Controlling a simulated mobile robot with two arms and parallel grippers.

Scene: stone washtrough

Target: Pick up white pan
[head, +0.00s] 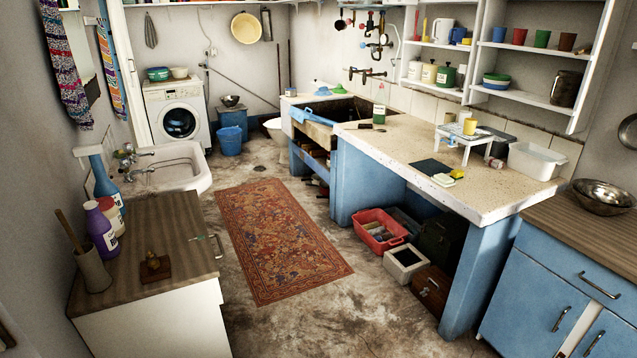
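A white rectangular tub (537,161), the most pan-like white thing in view, stands upright on the right end of the speckled stone counter (400,148), near the wall. Its inside looks empty. Another white vessel (273,128), partly hidden behind the trough's end, shows at the back by the wall; I cannot tell exactly what it is. Neither of my grippers shows in the head view.
A small white stand (463,136) with a yellow cup is left of the tub. A dark pad (431,167) lies near the counter's front edge. A metal bowl (603,197) sits on the right worktop. A red crate (380,230) stands below. The rug (278,240) and floor are clear.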

